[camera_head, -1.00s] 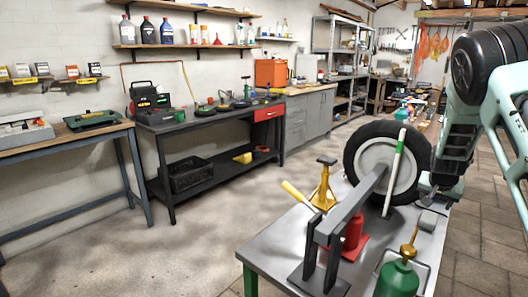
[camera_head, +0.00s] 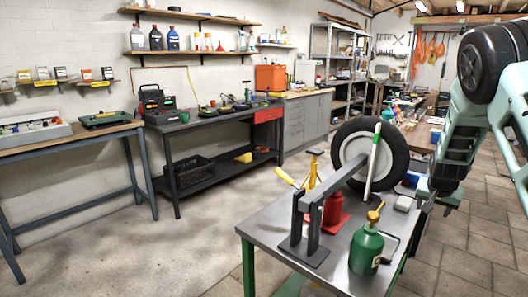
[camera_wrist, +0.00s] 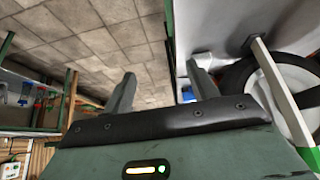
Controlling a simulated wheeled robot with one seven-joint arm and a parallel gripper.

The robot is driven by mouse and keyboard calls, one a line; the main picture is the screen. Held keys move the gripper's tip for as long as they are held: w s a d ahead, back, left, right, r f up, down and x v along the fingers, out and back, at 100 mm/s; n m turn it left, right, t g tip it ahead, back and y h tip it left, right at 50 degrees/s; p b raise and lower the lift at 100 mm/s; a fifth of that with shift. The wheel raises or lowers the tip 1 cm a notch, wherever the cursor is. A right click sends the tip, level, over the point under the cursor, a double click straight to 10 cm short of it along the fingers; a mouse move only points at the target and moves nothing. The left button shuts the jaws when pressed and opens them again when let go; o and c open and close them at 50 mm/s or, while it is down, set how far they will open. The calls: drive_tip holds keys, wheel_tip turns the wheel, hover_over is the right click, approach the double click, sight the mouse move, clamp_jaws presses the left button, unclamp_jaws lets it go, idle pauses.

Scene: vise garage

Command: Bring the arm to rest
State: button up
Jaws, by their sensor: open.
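My gripper (camera_wrist: 162,88) shows in the wrist view with its two fingers apart and nothing between them. In the head view, my gripper (camera_head: 428,200) hangs at the lower end of my arm (camera_head: 458,135), beside the right edge of the metal worktable (camera_head: 262,226). The fingertips look small there. The wrist view shows floor tiles beyond the fingers, with the table and wheel close on the right.
The worktable carries a wheel (camera_head: 396,150), a dark metal frame with a long bar (camera_head: 300,225), a red jack (camera_head: 335,208), a green oil can (camera_head: 367,250) and a white-green stick (camera_head: 373,160). Open floor lies left (camera_head: 150,245) and right (camera_head: 460,250).

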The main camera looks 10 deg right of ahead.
drive_tip(key=s+a+r+n+g+y+p, duration=0.1)
drive_tip(key=s+a+r+n, duration=0.4)
drive_tip(key=s+a, duration=0.6)
drive_tip(key=s+a+r+n+g+y+p, duration=0.1)
drive_tip(key=s+a+r+n+p, duration=0.3)
drive_tip(key=s+a, duration=0.8)
drive_tip(key=s+a+r+n+g+y+p, duration=0.2)
drive_tip(key=s+a+r+n, duration=0.5)
drive_tip(key=a, duration=1.6)
drive_tip(key=s+n+y, duration=0.1)
drive_tip(key=s, duration=0.4)
drive_tip(key=shift+s+a+p, duration=0.15)
drive_tip(key=shift+a+p, duration=0.05)
drive_tip(key=shift+p, duration=0.2)
